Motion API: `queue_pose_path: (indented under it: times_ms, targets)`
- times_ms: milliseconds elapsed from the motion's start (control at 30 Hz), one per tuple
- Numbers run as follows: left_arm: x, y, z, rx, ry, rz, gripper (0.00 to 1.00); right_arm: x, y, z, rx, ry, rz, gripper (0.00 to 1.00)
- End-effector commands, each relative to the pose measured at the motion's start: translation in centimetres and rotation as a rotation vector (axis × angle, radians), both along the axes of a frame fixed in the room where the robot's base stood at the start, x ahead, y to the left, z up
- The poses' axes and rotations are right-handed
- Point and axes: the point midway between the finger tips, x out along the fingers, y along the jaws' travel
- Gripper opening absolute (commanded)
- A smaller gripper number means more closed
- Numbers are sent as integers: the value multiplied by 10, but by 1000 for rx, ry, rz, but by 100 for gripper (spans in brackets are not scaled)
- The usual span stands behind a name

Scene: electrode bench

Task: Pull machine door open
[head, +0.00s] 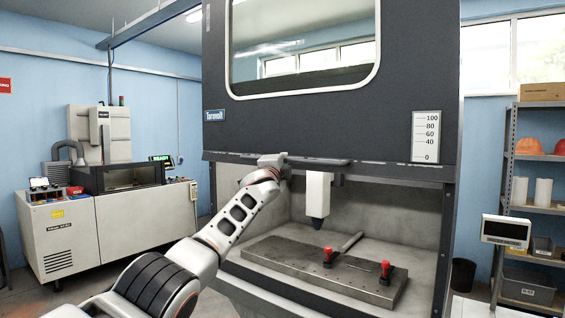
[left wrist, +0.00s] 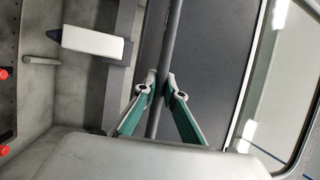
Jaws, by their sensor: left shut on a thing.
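The machine door (head: 300,115) is a dark panel with a wide window (head: 305,45). It hangs above an open gap through which the machine's inside shows. A dark handle bar (head: 325,162) runs along its lower edge. My left gripper (head: 276,162) is at the left part of this bar, its fingers mostly hidden in the head view. In the left wrist view, its two green-sided fingers (left wrist: 161,90) are shut on the handle bar (left wrist: 174,35), one on each side. The door panel (left wrist: 205,70) shows beside the bar. My right gripper is not in view.
Below the door, a white spindle head (head: 317,193) hangs over a metal plate (head: 290,262) with two red-topped clamps. A white scale marked 0 to 100 (head: 426,137) is at right. A shelf (head: 530,190) and a small display (head: 506,231) stand farther right; another machine (head: 105,215) stands left.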

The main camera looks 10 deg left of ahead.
Motion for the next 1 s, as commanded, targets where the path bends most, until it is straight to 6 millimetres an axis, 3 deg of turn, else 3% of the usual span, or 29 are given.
queue_pose_path:
  times_ms: [33, 100, 633, 1000]
  targets:
    - [-1, 0, 3, 0, -4, -1, 12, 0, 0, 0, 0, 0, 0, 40]
    - [-1, 0, 3, 0, -4, -1, 28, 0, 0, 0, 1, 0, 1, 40]
    - [-3, 0, 0, -2, -3, 2, 28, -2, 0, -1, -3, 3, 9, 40]
    - [-24, 0, -4, -3, -4, 2, 28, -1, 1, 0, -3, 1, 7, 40]
